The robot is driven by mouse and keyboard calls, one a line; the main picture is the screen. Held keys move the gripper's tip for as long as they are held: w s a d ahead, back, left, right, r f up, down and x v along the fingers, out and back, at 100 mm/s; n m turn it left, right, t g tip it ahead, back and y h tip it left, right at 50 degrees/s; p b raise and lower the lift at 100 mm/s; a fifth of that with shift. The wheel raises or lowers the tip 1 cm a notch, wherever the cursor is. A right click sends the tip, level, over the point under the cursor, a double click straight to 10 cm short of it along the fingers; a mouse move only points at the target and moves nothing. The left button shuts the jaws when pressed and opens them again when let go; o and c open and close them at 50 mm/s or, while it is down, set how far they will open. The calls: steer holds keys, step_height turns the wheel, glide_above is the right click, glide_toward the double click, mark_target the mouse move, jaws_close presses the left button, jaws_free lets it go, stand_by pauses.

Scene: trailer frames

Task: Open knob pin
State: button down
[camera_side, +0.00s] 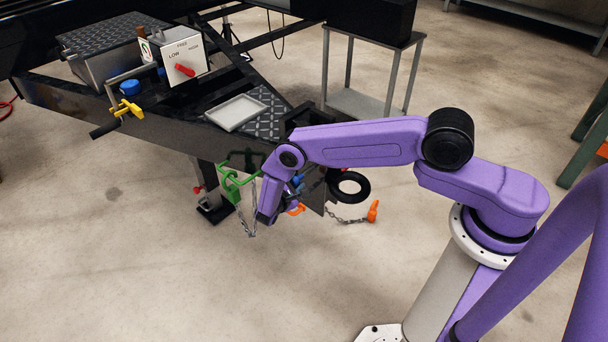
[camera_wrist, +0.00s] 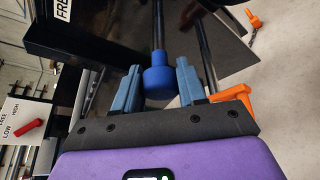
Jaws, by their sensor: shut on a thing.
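The knob pin shows in the wrist view as a blue round knob (camera_wrist: 158,82) on a thin dark rod that runs up from it. My gripper (camera_wrist: 159,70) has one blue-grey finger on each side of the knob and is shut on it. In the side view my gripper (camera_side: 289,192) is low at the front end of the trailer frame, partly hidden by my purple wrist. The knob cannot be told apart clearly there.
An orange handle (camera_wrist: 235,95) is close beside the right finger. A green lock (camera_side: 230,186) with chain hangs just left of my wrist. A black ring (camera_side: 349,178) and an orange hook (camera_side: 373,211) are to the right. A control box (camera_side: 178,53) has a red lever. Floor in front is clear.

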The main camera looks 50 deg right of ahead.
steer(key=a, duration=0.2)
steer(key=shift+a, duration=0.35)
steer(key=c, duration=0.7)
jaws_free()
steer(key=shift+o, duration=0.2)
steer(key=v, duration=1.7)
steer(key=shift+s, duration=0.25)
steer(key=shift+a+r, duration=0.1)
steer(key=shift+a, duration=0.05)
